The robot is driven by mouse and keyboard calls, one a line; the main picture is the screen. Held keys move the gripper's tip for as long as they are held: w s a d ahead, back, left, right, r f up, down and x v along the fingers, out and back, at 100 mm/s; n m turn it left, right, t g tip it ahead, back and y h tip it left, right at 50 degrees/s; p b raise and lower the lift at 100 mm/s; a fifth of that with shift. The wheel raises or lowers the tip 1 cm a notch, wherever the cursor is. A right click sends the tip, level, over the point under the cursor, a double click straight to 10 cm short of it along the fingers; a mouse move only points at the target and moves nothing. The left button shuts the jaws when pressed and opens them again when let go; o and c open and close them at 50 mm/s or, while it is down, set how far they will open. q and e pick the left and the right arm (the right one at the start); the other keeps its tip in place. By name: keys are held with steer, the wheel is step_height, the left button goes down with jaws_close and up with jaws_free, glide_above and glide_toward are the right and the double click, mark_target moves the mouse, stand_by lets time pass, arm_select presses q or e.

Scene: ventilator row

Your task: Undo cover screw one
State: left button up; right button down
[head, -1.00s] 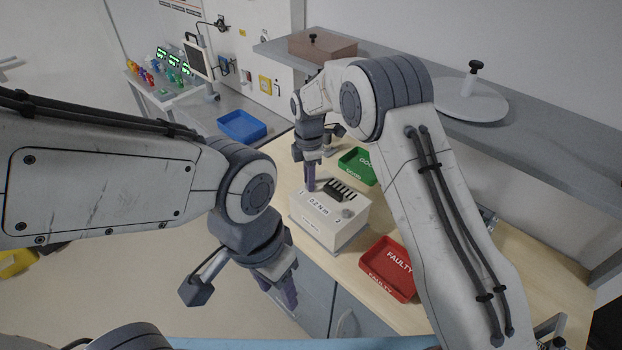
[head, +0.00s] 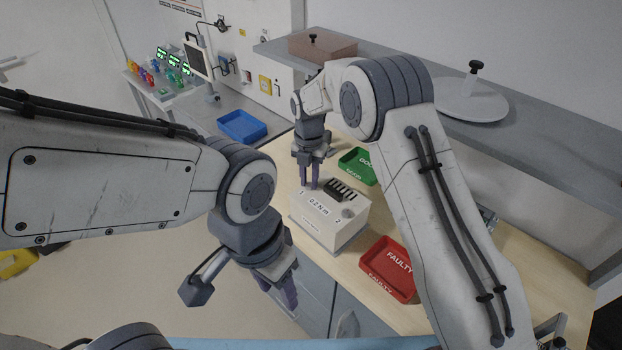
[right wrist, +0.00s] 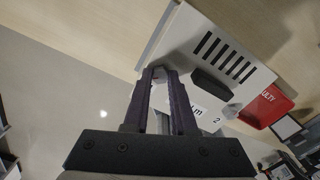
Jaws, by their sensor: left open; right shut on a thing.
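A white ventilator box (head: 325,228) with a slotted black patch and the marks "1", "0.2 N m" and "2" stands on the wooden bench. My right gripper (head: 309,186) points down at the box's far left corner, by the "1" mark. In the right wrist view its fingers (right wrist: 158,76) are close together at the box's edge, shut on cover screw one, which they mostly hide. A grey round screw (head: 347,212) shows by the "2" mark. My left gripper (head: 280,290) is open and empty, in the air in front of the bench's edge.
A green "GOOD" tray (head: 357,167) lies behind the box and a red "FAULTY" tray (head: 388,270) to its right. A blue tray (head: 242,126) is on the far counter. A grey shelf (head: 540,130) runs above the bench at the right.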

mark_target(309, 184)
steer(key=shift+a+n, duration=0.1)
steer(key=shift+n, duration=0.8)
steer(key=c, duration=0.7)
jaws_free()
step_height(309, 184, up, 10)
steer(key=shift+r+b, duration=0.25)
steer(key=shift+b, duration=0.9)
